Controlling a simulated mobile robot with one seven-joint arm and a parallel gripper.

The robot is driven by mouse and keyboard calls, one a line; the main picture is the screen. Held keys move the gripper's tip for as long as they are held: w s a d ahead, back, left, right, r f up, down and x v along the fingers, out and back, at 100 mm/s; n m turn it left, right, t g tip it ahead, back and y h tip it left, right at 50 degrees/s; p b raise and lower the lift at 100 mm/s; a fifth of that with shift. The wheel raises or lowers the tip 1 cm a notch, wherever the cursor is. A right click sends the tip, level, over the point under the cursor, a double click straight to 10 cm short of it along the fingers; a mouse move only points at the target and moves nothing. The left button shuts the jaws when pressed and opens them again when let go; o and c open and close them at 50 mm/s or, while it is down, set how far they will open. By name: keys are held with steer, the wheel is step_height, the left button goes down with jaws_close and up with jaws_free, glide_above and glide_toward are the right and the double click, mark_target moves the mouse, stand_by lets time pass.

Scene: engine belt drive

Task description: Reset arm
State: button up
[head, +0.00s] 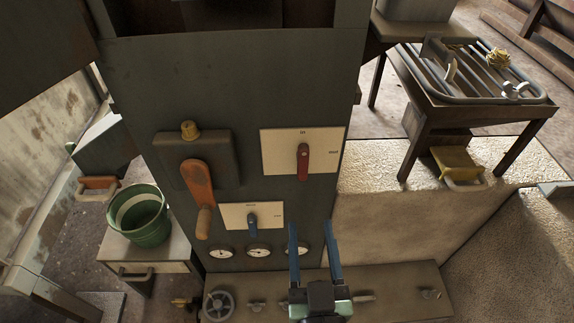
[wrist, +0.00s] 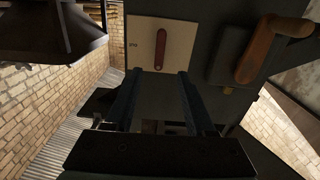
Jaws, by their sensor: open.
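My gripper (head: 311,232) is at the lower middle of the head view, in front of the dark panel (head: 270,90). Its two blue fingers are spread apart with nothing between them. In the wrist view the fingers (wrist: 157,76) point toward the panel, below a white plate with a red handle (wrist: 160,48). The red handle (head: 303,162) stands upright on its plate in the head view. A blue handle (head: 252,220) on a smaller plate is just left of my gripper. An orange crank lever (head: 198,187) hangs further left and also shows in the wrist view (wrist: 268,45).
Several round gauges (head: 258,250) sit low on the panel; my fingers partly cover one. A ledge with a handwheel (head: 218,304) lies below. A green bucket (head: 140,215) stands on a cabinet at left. A metal rack (head: 470,72) rests on a table at upper right.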

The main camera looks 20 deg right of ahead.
steer(key=shift+w, duration=0.1)
steer(key=w+a+r+n+t+y, duration=0.1)
steer(key=w+a+r+t, duration=0.15)
steer(key=r, duration=0.95)
steer(key=w+a+r+t+y, duration=0.15)
steer(key=a+r, duration=0.25)
steer(key=r, duration=0.7)
steer(key=w+a+r+n+t+y, duration=0.1)
steer(key=w+a+r+t, duration=0.2)
steer(key=r, duration=0.9)
steer(key=s+a+r+n+t+y, duration=0.1)
steer(key=s+a+r+t, duration=0.15)
steer(key=r, duration=0.35)
steer(key=s+a+r+t+y, duration=0.1)
steer(key=s+r, duration=0.3)
steer(key=r, duration=0.2)
step_height(320, 180, up, 20)
steer(key=p, duration=2)
steer(key=shift+w+r, duration=0.2)
steer(key=shift+w, duration=0.15)
